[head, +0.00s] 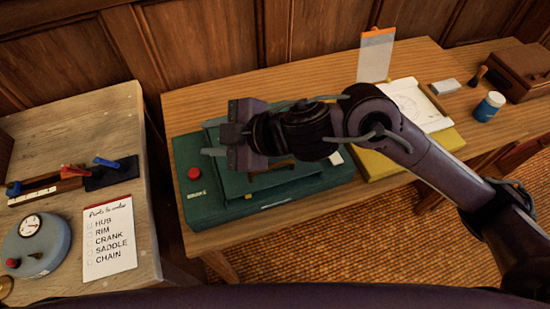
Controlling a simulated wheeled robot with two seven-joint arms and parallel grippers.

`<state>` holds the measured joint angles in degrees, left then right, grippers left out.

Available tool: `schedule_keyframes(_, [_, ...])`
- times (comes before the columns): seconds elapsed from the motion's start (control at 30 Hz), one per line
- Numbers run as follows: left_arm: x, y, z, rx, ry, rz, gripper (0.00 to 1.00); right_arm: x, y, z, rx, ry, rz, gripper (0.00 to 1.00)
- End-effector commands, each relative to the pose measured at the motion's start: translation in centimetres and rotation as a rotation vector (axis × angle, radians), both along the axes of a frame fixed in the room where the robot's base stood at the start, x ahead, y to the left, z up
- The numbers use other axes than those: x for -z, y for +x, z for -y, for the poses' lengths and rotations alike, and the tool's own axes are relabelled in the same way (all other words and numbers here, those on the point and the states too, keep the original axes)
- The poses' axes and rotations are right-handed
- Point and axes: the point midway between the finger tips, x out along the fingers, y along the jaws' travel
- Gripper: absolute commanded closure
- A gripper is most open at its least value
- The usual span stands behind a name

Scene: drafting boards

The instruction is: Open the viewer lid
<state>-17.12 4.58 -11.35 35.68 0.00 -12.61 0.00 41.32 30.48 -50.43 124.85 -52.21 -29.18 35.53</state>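The viewer is a dark green box (205,213) on the wooden table, with a red button (194,173) on its left part. Its green lid (325,170) appears to lie flat on top, with a brown handle-like part (272,168) near the front. My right arm comes in from the right and hides much of the lid. My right gripper (226,134) is over the viewer's back left part, its two fingers apart with nothing seen between them. I cannot tell whether it touches the viewer. My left gripper is not in view.
Right of the viewer are a yellow board (375,166), a paper sheet (432,116), an upright clipboard (375,60), a blue jar (489,106) and a brown box (520,70). A side table at left holds a list card (110,240) and a round gauge (38,245).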

Motion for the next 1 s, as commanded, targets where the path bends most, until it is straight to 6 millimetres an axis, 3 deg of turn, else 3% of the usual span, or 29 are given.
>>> schedule_keyframes(0.2, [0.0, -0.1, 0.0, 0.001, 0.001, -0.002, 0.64, 3.3, 0.3, 6.1, -0.157, -0.333, -0.099, 0.68])
schedule_keyframes(0.4, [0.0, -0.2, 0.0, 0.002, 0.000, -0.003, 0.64, 3.8, 1.1, 12.1, -0.136, -0.520, -0.229, 0.68])
schedule_keyframes(0.5, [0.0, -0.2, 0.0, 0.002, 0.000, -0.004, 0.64, 3.8, 1.1, 13.5, -0.121, -0.559, -0.267, 0.68])
schedule_keyframes(0.67, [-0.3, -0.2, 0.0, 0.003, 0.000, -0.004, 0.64, 4.8, 1.1, 13.6, -0.118, -0.575, -0.285, 0.68])
schedule_keyframes(1.0, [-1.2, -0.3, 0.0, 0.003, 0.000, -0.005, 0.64, 9.4, 1.4, 11.3, -0.118, -0.571, -0.282, 0.68])
